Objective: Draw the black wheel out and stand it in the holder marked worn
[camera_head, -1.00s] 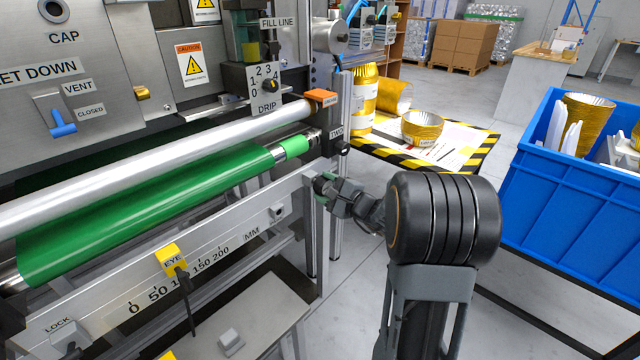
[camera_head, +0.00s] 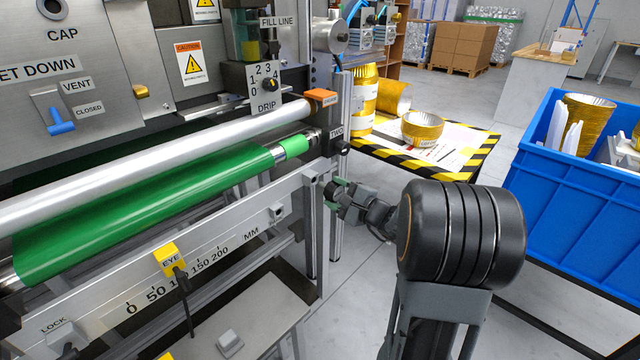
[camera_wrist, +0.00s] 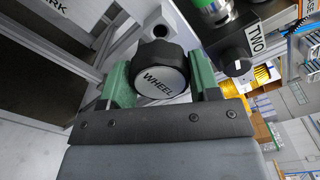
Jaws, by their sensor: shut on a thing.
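The black wheel (camera_wrist: 160,70) shows in the wrist view with a pale face lettered WHEEL. My gripper (camera_wrist: 161,80) is shut on it, one green finger pad on each side. A dark round hole (camera_wrist: 163,31) in the machine's grey frame shows just beyond the wheel. In the head view my gripper (camera_head: 338,192) is to the right of the frame's end, with a gap between them. The wheel is small and mostly hidden by the fingers there. I see no holder marked worn in either view.
The machine with its green roller (camera_head: 150,215) fills the left. A striped-edge table (camera_head: 470,150) with gold cups stands beyond my gripper. A blue crate (camera_head: 575,190) is at the right.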

